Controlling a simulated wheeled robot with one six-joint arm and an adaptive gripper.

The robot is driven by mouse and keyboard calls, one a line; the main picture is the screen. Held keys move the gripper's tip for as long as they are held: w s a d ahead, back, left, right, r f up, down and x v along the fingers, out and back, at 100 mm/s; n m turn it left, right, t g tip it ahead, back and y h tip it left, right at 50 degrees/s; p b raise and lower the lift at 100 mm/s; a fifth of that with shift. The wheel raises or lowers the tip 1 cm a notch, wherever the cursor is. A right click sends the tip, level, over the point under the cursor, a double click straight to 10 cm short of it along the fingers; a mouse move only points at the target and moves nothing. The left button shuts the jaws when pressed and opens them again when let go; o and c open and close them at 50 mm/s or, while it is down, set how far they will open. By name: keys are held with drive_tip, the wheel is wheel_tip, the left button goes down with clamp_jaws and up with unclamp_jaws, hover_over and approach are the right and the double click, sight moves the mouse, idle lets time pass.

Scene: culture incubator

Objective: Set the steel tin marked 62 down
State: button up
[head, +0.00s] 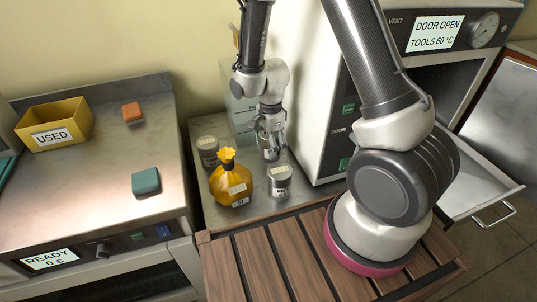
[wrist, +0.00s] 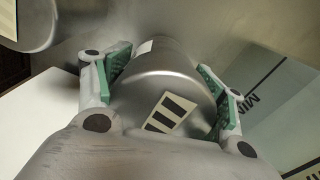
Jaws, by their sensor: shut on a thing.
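My gripper (head: 271,130) points down over the steel bench in the head view, its fingers closed around a steel tin (head: 270,154). In the wrist view the tin (wrist: 165,80) lies between the green finger pads of my gripper (wrist: 170,90), with a striped label on its lid. I cannot read a 62 on it, and I cannot tell whether its base touches the bench. A second steel tin (head: 208,152) stands to the left, and a third tin (head: 280,183) stands nearer the front.
An amber flask (head: 230,187) stands between the left and front tins. A clear greenish box (head: 238,112) is behind my gripper, and a white cabinet (head: 308,90) rises on the right. A yellow USED bin (head: 50,122) sits on the left counter. A wooden slatted surface (head: 270,262) is in front.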

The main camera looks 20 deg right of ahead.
drive_tip(key=shift+f, duration=1.75)
drive_tip(key=shift+f, duration=0.1)
drive_tip(key=o, duration=1.3)
wheel_tip(320, 180, up, 12)
drive_tip(key=shift+r, duration=0.15)
drive_tip(key=shift+s, duration=0.15)
